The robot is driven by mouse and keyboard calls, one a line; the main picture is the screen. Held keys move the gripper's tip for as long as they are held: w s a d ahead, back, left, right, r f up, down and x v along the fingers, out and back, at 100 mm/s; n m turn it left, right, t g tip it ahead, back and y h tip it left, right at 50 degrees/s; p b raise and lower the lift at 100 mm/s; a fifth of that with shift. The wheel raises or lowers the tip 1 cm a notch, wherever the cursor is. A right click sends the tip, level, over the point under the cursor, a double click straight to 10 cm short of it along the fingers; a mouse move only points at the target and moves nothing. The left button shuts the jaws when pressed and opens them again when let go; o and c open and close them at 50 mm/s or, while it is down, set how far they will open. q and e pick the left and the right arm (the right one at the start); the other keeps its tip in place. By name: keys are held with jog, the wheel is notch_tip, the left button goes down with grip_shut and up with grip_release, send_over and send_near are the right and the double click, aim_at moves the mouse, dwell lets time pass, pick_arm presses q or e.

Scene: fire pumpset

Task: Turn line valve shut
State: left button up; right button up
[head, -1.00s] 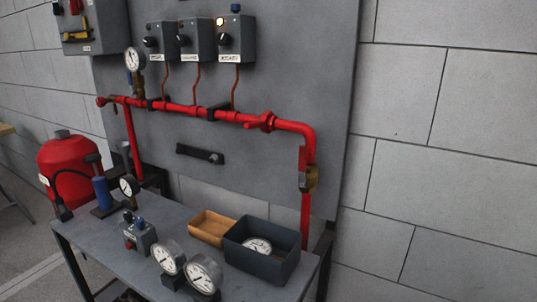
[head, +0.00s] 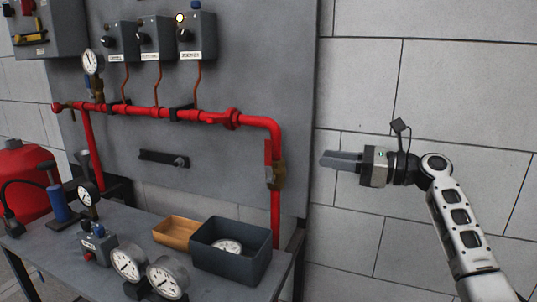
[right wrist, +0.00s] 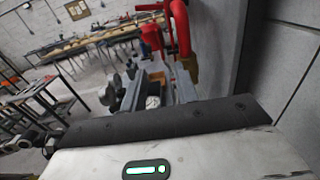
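The red pipe (head: 150,110) runs along the grey panel and bends down at its right end. On that downward run is a valve with a brass body (head: 278,176) and a red lever (head: 268,152). The lever stands upright, along the pipe. My right gripper (head: 325,160) is to the right of the valve, apart from it, with its fingers pointing left towards it. In the right wrist view its fingers (right wrist: 158,88) look spread with nothing held between them. The red pipe also shows beyond them in that view. My left gripper is not in view.
Below the pipe is a grey bench with a dark open box (head: 230,262) holding a gauge, a wooden tray (head: 176,233) and loose gauges (head: 128,263). Switch boxes (head: 190,37) hang above. A red tank (head: 22,180) stands at left. The wall area around my gripper is clear.

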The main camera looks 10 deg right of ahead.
aim_at(265, 146)
jog(key=x, duration=1.5)
jog(key=shift+w+a+f, duration=0.1)
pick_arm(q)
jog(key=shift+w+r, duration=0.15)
pick_arm(e)
grip_shut()
jog(key=r+p, duration=0.1)
jog(key=p, duration=0.2)
jog(key=shift+a+h, duration=0.15)
jog(key=shift+h, duration=0.15)
jog(key=shift+w+a+g+p, duration=0.15)
jog(key=shift+g+p, duration=0.15)
jog(key=shift+p, duration=0.85)
pick_arm(q)
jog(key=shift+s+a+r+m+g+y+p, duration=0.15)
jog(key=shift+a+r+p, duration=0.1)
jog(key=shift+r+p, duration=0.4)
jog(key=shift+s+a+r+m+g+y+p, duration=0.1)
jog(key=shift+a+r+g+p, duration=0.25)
jog(key=shift+p, duration=0.35)
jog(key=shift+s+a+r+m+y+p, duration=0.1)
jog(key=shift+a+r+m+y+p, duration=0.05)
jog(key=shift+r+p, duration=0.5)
pick_arm(e)
jog(key=shift+w+a+f+g+h, duration=0.35)
jog(key=shift+a+f+g+h, duration=0.25)
jog(key=shift+h, duration=0.3)
